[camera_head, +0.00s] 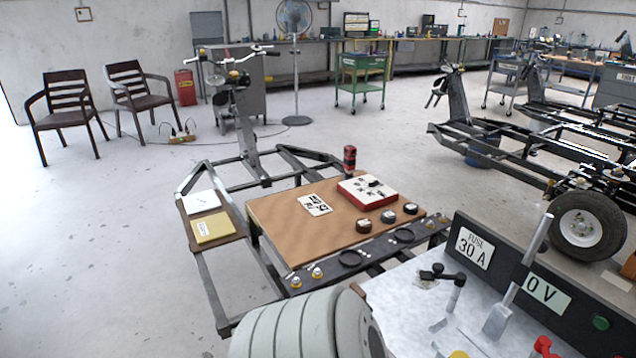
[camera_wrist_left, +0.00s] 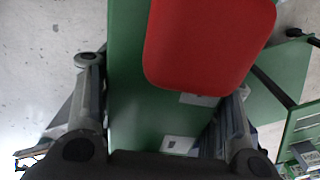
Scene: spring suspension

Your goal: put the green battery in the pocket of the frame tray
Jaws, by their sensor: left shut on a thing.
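In the left wrist view a green battery (camera_wrist_left: 135,105) fills the space between the fingers of my left gripper (camera_wrist_left: 163,108). The gripper is shut on it, one finger along each side. A red rounded part (camera_wrist_left: 208,42) covers much of the battery's upper right, and small pale labels show on its green face. In the head view neither the battery nor my left gripper shows. There, a dark metal frame (camera_head: 213,290) carries a brown board (camera_head: 280,228). I cannot make out the tray's pocket. My right gripper is in neither view.
A panel marked 30 A and 0 V (camera_head: 515,268) stands behind a pale worktop (camera_head: 405,287) at lower right. Open floor lies left.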

